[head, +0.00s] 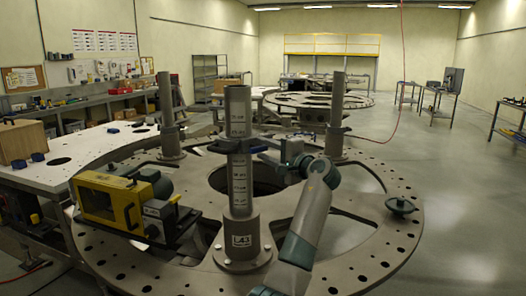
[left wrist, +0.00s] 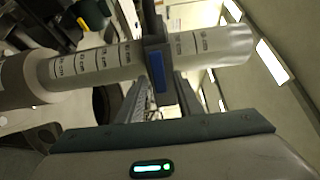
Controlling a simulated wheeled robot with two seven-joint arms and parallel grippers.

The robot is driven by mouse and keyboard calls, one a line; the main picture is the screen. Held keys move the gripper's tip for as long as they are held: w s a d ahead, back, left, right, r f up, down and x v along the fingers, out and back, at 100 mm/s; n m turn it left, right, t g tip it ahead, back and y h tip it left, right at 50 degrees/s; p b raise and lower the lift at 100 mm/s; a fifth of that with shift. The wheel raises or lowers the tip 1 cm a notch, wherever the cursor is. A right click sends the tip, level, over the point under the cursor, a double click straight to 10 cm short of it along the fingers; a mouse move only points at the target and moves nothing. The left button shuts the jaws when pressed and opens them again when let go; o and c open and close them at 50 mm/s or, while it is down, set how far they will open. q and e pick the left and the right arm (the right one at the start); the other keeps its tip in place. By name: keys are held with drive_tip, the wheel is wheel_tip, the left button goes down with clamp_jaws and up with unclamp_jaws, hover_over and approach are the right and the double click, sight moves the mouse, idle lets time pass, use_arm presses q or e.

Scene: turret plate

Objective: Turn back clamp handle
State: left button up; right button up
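A grey upright post (head: 239,150) with printed height marks stands on the turret plate (head: 345,262). A dark clamp (head: 228,146) with blue parts wraps around it near the upper part. In the left wrist view the post lies sideways, with the dark clamp and its blue handle face (left wrist: 158,71) across it. My left gripper (head: 262,146) reaches the clamp from the right in the head view. Its two fingers (left wrist: 160,100) show apart with a gap between them, pointing at the handle. I cannot tell whether they touch it. My right gripper is not in view.
A yellow and black device (head: 108,203) sits on the plate left of the post. Two more posts (head: 168,115) (head: 336,115) stand behind. A dark knob (head: 401,206) is at the plate's right. Open floor lies to the right.

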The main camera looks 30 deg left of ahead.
use_arm(q)
drive_tip(key=b+v, duration=0.6)
drive_tip(key=v, duration=1)
